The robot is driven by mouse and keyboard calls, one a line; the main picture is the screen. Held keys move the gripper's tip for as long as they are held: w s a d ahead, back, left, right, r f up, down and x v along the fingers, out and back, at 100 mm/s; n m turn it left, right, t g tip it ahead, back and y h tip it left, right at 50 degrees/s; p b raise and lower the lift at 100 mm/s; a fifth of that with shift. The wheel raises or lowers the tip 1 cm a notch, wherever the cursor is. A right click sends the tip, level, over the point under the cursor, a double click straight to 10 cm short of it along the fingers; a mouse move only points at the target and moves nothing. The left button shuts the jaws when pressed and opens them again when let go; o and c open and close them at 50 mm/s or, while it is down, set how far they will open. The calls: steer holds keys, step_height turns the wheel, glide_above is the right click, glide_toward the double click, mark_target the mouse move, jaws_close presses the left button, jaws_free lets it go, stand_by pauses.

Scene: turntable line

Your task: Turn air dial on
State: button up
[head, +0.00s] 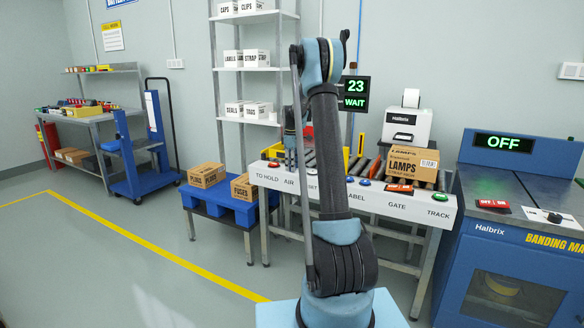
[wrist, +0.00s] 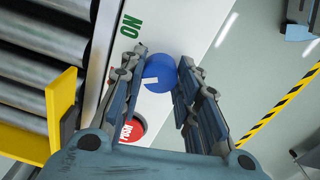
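The air dial is a round blue knob (wrist: 160,70) with a white mark, on the white panel of the conveyor front. In the wrist view the mark sits at its lower left, and green "ON" lettering (wrist: 132,27) is printed above left, away from the mark. My gripper (wrist: 164,54) has its two fingers apart, one on each side of the knob. I cannot tell whether they touch it.
A red push button (wrist: 131,129) is close to the left finger. A yellow bracket (wrist: 55,115) and rollers (wrist: 40,50) lie left of the panel. More controls, labelled GATE and TRACK (head: 440,213), line the panel. A display (head: 355,94) reads 23 WAIT; the banding machine (head: 504,143) reads OFF.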

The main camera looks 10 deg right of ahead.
steer(key=shift+m, duration=0.3)
steer(key=m, duration=1.1)
stand_by(0.4)
steer(key=shift+m, duration=0.3)
steer(key=o, duration=1.1)
steer(key=shift+r, duration=0.1)
steer(key=r, duration=1.1)
steer(key=shift+w+a+r, duration=0.1)
steer(key=shift+a+r, duration=0.1)
steer(key=shift+r, duration=0.15)
